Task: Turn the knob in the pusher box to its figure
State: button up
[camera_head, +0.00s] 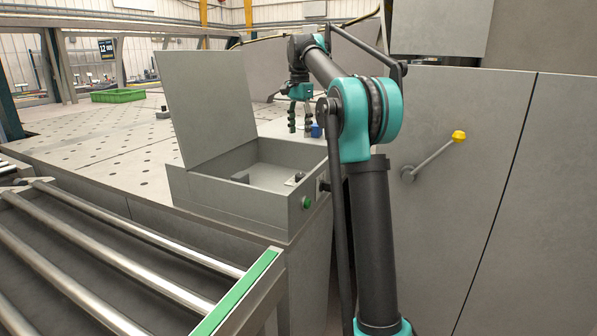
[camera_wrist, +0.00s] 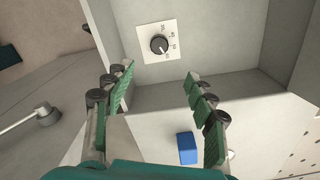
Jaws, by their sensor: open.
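The pusher box (camera_head: 215,194) is grey with its lid (camera_head: 206,100) raised. In the wrist view, the black knob (camera_wrist: 159,45) sits on a white dial plate (camera_wrist: 149,31) inside the box. A light pointer mark on the knob seems to face the lower right; the plate's figures are too small to read surely. My gripper (camera_head: 300,129) is above and behind the box in the head view. In the wrist view, my gripper (camera_wrist: 159,76) has its green fingers spread wide and empty, with the knob beyond the tips, between their lines and untouched.
A blue block (camera_wrist: 187,148) lies near the box, close to my right finger in the wrist view. A green button (camera_head: 306,202) is on the box's outside. A yellow-tipped lever (camera_head: 436,157) sticks out of the right cabinet. Rollers (camera_head: 110,258) lie at front left.

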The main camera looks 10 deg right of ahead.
aim_at(300, 175)
notch_tip(300, 175, down, 17)
jog(key=shift+r, duration=0.1)
dwell(0.4)
jog(key=shift+c, duration=0.5)
jog(key=c, duration=1.1)
jog(key=shift+o, duration=0.2)
